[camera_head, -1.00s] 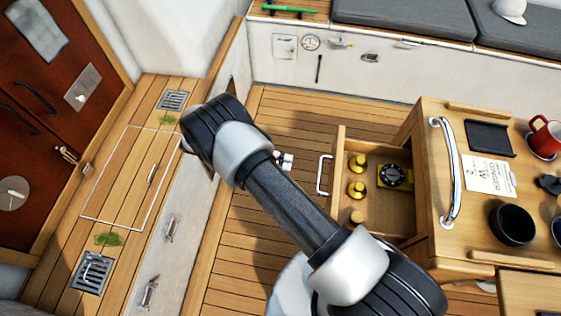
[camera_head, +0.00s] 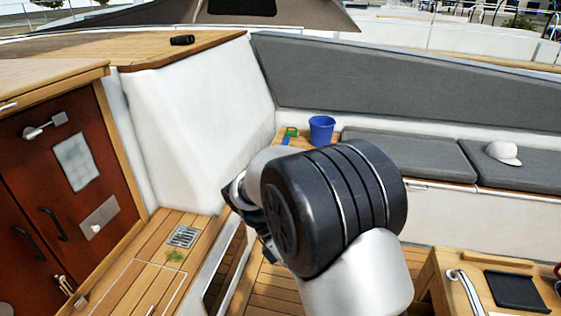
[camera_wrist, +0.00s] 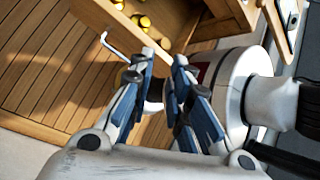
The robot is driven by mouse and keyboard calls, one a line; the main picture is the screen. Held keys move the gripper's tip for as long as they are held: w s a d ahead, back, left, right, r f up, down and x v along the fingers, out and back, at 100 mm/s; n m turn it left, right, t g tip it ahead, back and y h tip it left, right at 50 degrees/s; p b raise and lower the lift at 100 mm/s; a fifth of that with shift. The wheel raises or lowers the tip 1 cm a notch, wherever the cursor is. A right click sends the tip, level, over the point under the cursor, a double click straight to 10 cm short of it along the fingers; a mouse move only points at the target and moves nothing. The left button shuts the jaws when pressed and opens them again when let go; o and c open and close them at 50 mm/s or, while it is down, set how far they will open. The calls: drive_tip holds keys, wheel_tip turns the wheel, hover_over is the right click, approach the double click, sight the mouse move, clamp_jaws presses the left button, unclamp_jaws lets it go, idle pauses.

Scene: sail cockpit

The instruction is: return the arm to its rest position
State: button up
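My arm is folded up close in front of the head camera, with a large dark joint and white links in the middle of the picture. My gripper (camera_wrist: 165,58) shows in the wrist view with its two blue-padded fingers apart and nothing held between them. It points toward my own white base and the wooden floor beside an open drawer (camera_wrist: 181,22). In the head view only a dark part near the wrist shows left of the big joint; the fingertips cannot be made out there.
The wooden table (camera_head: 447,290) stands at the lower right with a metal rail (camera_head: 467,292) and a black tray (camera_head: 514,291). A grey-cushioned bench (camera_head: 400,155) runs behind, with a blue bucket (camera_head: 321,130) and white cap (camera_head: 503,153). Red-brown doors (camera_head: 60,200) are at left.

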drive_tip(key=s+d+r+m+t+y, duration=0.3)
drive_tip(key=s+r+m, duration=0.3)
drive_tip(key=s+m, duration=0.2)
drive_tip(key=s+d+r+m+t+y, duration=0.3)
drive_tip(key=s+r+m+t, duration=0.3)
drive_tip(key=m, duration=0.7)
drive_tip(key=shift+s+d+y, duration=0.25)
drive_tip(key=shift+s+y, duration=0.55)
drive_tip(key=shift+s, duration=0.45)
drive_tip(key=shift+r, duration=0.1)
